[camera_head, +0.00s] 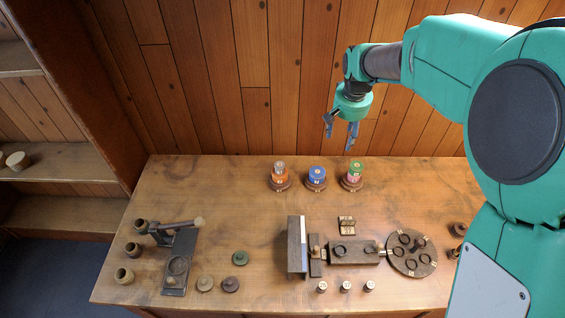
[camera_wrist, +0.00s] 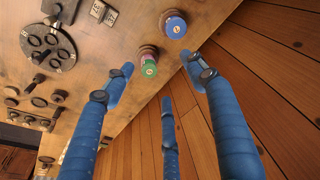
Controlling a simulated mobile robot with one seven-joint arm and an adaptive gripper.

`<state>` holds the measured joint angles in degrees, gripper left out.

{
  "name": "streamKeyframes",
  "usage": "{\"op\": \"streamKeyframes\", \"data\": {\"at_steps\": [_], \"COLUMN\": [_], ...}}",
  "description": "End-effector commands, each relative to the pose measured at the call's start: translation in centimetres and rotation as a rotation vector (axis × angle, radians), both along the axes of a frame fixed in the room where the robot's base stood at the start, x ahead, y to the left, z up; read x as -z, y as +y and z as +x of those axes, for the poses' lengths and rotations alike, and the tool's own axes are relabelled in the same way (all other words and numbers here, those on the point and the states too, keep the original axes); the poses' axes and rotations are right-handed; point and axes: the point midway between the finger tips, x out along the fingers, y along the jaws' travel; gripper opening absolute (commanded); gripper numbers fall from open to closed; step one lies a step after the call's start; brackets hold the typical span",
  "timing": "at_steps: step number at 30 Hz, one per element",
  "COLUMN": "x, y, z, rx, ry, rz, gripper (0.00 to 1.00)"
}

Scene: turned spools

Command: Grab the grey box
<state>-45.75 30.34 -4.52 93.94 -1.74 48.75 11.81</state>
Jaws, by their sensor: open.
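No box in view is plainly grey. The nearest matches are a dark grey-brown oblong block (camera_head: 354,253) with a ring on top, at the right middle of the table, and a small box with pale labelled tiles (camera_head: 346,226) just behind it. The small box also shows at the top of the wrist view (camera_wrist: 103,13). My gripper (camera_head: 340,134) is open and empty, with blue fingers. It hangs above the table's back edge, behind and well above both. In the wrist view its fingers (camera_wrist: 160,88) are spread with nothing between them.
Spools stand along the back: orange (camera_head: 280,177), blue (camera_head: 316,177) and green-pink (camera_head: 352,175). An upright board (camera_head: 297,247) stands left of the block, a round ringed plate (camera_head: 411,254) right of it. A dark lever stand (camera_head: 178,262) is at left. A wooden wall (camera_head: 230,90) rises behind.

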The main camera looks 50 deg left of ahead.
Motion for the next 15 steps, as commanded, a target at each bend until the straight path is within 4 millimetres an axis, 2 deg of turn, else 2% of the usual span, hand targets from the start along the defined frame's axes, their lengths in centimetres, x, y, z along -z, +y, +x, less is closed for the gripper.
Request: {"op": "streamKeyframes", "data": {"at_steps": [1,3,8,15], "x": [0.6,1.7,4.5,8.9], "y": [1.8,4.0,9.0,15.5], "z": [-0.5,-1.1,-2.9,-6.5], "rx": [-0.016,-0.034,-0.075,-0.134], "ry": [0.006,0.012,0.025,0.043], "rz": [-0.006,-0.012,-0.026,-0.048], "gripper": [0.56,0.56,0.56,0.56]}}
